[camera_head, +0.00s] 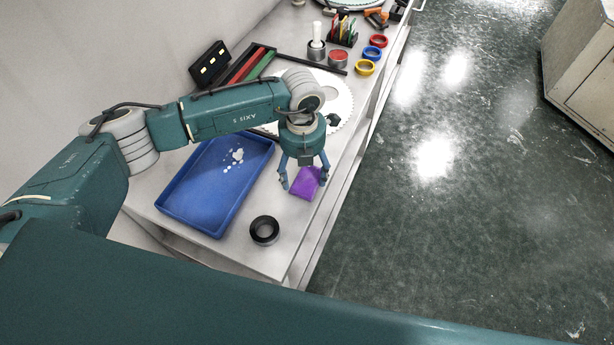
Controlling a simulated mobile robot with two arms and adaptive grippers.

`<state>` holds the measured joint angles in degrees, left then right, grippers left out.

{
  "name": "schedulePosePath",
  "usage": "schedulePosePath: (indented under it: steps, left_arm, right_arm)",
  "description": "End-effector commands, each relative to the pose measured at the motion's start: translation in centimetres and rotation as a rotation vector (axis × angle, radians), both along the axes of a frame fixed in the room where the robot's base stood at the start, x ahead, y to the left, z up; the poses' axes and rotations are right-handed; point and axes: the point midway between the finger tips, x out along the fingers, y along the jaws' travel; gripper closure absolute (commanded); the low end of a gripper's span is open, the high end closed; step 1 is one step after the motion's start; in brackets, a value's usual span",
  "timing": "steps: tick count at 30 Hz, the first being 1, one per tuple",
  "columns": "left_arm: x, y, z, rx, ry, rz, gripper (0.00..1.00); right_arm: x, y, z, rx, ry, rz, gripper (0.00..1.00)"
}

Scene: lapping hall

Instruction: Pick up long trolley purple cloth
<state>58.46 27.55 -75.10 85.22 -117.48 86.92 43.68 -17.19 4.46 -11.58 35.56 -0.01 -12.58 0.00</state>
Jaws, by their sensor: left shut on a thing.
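The purple cloth (304,186) is at the right edge of the long pale trolley top (262,262), between the fingers of my left gripper (304,184). My left arm comes in from the left and the gripper points down, shut on the cloth. I cannot tell whether the cloth is clear of the surface or still touching it. My right gripper is not in view.
A blue tray (187,205) with white bits lies left of the cloth. A black ring (264,230) sits nearer. A white toothed disc (335,92) lies behind the gripper, with red, blue and yellow rings (365,67) beyond. Open floor (450,220) lies right; a cabinet (585,60) stands far right.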

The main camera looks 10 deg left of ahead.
Motion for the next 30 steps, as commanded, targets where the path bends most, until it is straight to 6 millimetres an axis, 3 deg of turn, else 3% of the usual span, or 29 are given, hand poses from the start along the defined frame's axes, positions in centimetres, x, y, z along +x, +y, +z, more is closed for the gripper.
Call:
schedulePosePath:
  steps: [6,11,30]
  left_arm:
    - [0.1,0.0,0.4,0.0,-0.001,0.0,0.54]
    - [0.1,0.0,2.0,-0.002,-0.004,-0.001,0.55]
    - [0.1,0.0,16.1,-0.001,-0.005,0.0,0.55]
  right_arm:
    - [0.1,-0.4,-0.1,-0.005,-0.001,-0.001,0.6]
    - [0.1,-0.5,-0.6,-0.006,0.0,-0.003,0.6]
    - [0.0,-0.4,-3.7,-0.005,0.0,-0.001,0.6]
